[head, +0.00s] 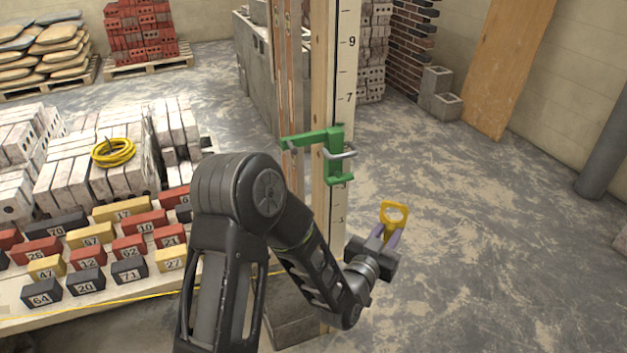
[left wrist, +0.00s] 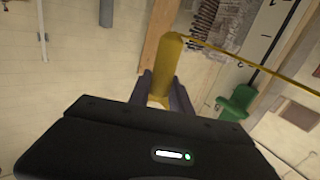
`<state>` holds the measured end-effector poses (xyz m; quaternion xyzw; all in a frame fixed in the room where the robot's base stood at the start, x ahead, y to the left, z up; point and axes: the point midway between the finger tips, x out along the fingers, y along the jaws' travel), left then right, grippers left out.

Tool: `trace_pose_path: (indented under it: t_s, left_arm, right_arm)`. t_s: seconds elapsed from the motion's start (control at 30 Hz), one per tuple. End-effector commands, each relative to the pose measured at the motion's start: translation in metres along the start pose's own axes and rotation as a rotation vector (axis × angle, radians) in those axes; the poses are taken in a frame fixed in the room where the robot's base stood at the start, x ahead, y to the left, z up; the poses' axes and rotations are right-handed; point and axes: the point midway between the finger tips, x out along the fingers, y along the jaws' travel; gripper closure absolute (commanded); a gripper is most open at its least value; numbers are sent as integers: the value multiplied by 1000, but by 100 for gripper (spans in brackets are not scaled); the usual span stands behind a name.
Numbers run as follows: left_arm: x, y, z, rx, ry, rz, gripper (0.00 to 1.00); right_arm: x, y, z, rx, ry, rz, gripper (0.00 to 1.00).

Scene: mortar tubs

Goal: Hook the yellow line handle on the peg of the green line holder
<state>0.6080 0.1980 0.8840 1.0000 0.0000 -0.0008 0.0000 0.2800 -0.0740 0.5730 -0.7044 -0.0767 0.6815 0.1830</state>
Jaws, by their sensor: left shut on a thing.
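The green line holder (head: 330,150) is clamped on the upright wooden post with the number scale. The holder also shows at the right of the left wrist view (left wrist: 237,102). My left gripper (head: 388,238) is shut on the yellow line handle (head: 394,215), to the right of the holder and lower than it in the head view. The handle stands up from the fingers, apart from the peg. In the left wrist view the handle (left wrist: 168,65) sits between the fingertips, and a yellow line runs from its top to the right.
The numbered post (head: 343,80) rises in the middle. At left, a table holds pale bricks (head: 90,165), a yellow coil (head: 113,152) and several numbered blocks (head: 97,235). Concrete blocks (head: 436,88) and a leaning board (head: 510,65) stand behind.

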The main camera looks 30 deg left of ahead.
Motion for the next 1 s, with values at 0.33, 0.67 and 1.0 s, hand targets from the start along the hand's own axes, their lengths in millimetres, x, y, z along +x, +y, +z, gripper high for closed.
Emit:
trace_pose_path:
  t_s: [0.33, 0.67, 1.0]
  left_arm:
    - [0, 0, -1, 0, 1, -1, 100]
    - [2, -48, -26, 9, 8, -84, 100]
    - [-48, -137, -85, 6, 6, -237, 100]
  right_arm:
    - [0, 0, 0, 0, 0, 0, 64]
    - [32, 12, 0, -1, 0, 0, 64]
    - [92, 36, 0, -3, 1, 1, 64]
